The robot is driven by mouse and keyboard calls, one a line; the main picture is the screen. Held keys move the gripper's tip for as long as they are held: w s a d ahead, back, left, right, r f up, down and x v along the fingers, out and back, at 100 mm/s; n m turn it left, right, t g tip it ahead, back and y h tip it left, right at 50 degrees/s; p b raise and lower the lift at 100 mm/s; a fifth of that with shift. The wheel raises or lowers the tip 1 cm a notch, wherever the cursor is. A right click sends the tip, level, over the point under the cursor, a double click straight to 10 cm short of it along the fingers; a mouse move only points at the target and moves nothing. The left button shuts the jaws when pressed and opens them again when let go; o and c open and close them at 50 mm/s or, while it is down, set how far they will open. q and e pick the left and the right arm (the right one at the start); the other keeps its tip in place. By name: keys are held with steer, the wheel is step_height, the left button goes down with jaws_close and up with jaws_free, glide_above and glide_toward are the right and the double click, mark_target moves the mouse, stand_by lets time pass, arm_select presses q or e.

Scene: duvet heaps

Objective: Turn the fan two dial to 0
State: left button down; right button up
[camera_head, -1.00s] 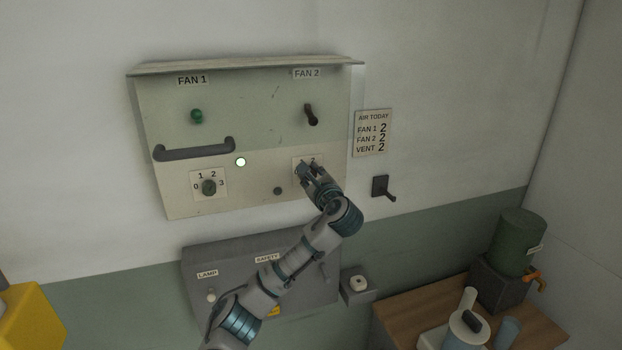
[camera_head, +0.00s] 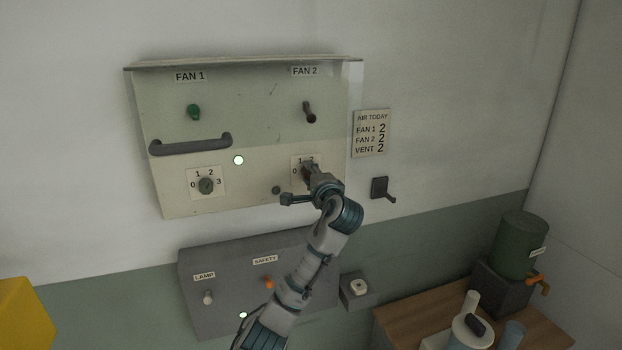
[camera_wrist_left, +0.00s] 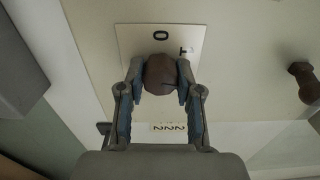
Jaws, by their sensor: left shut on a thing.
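The fan two dial is a brown knob on a pale number plate (camera_head: 297,164) at the lower right of the wall panel, below the FAN 2 label. My left gripper (camera_head: 311,177) reaches it from below and hides most of it. In the left wrist view the dial (camera_wrist_left: 160,73) sits between the two fingers, which are shut on its sides. A 0 shows above it there and a partly covered 1 to its right. Where the dial points is not clear. My right gripper is not in view.
A brown FAN 2 lever (camera_head: 309,112) is above the dial. The fan 1 dial (camera_head: 206,185) and a dark handle (camera_head: 190,146) are to the left. A black hook (camera_head: 381,189) and an AIR TODAY sign (camera_head: 371,133) are to the right. A grey box (camera_head: 230,318) is below.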

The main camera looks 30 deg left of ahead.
arm_select(q)
steer(key=n, duration=0.2)
steer(key=f+n+b, duration=0.1)
steer(key=n, duration=0.1)
steer(key=shift+n, duration=0.3)
steer(key=n, duration=0.5)
steer(key=shift+b, duration=0.4)
steer(key=n, duration=0.5)
steer(key=shift+d+n, duration=0.1)
steer(key=shift+n, duration=0.3)
steer(key=shift+r+n, duration=0.1)
steer(key=shift+n, duration=2.4)
steer(key=c, duration=0.9)
jaws_free()
steer(key=shift+o, duration=0.7)
steer(key=shift+w+r, duration=0.1)
steer(key=shift+w, duration=0.05)
